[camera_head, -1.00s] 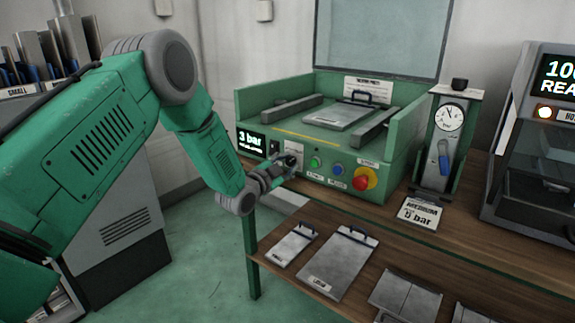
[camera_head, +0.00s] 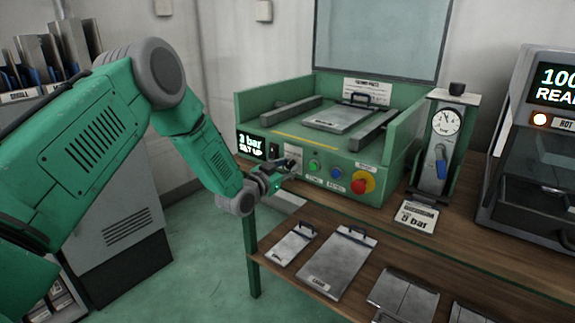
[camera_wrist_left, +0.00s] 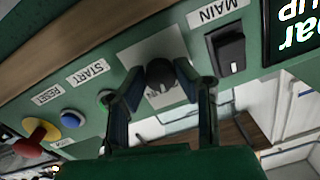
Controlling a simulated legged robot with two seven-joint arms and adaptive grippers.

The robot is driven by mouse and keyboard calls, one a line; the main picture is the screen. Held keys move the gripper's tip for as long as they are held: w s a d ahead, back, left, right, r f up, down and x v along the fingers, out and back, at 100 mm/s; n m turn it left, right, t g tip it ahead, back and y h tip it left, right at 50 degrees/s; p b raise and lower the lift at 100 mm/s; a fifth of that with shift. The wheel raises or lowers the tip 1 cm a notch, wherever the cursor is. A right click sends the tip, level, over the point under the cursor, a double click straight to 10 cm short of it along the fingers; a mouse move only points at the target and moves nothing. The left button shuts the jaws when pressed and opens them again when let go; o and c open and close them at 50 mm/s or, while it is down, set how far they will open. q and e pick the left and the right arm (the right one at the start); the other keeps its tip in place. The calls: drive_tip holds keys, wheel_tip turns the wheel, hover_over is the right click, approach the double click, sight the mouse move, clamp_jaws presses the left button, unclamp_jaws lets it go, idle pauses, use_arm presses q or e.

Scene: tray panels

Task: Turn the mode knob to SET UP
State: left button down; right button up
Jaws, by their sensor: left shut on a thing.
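The mode knob (camera_wrist_left: 161,74) is a round black knob on a pale plate of the green press front, seen in the left wrist view. My left gripper (camera_wrist_left: 160,78) has its two fingers on either side of the knob and is shut on it. In the head view my left gripper (camera_head: 288,172) is at the press front and hides most of the knob. The display (camera_head: 251,145) left of it reads "3 bar" and "SET UP". My right gripper is not in view.
A black main switch (camera_wrist_left: 229,50) is beside the knob. Green (camera_head: 314,166), blue (camera_head: 337,170) and red (camera_head: 363,180) buttons are to the right in the head view. A gauge stand (camera_head: 440,150) stands further right. Metal plates (camera_head: 340,262) lie on the shelf below.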

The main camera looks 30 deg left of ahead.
use_arm(q)
drive_tip(key=n, duration=0.3)
drive_tip(key=shift+a, duration=0.1)
drive_tip(key=n, duration=0.2)
drive_tip(key=shift+f+n+p, duration=0.1)
drive_tip(key=shift+n+p, duration=0.2)
drive_tip(key=shift+n, duration=1.2)
drive_tip(key=shift+n+h+b, duration=0.3)
drive_tip(key=shift+n+b, duration=0.05)
drive_tip(key=shift+n, duration=1.15)
drive_tip(key=c, duration=1.3)
unclamp_jaws()
drive_tip(key=shift+a, duration=0.1)
drive_tip(key=shift+o, duration=0.2)
drive_tip(key=shift+a, duration=0.1)
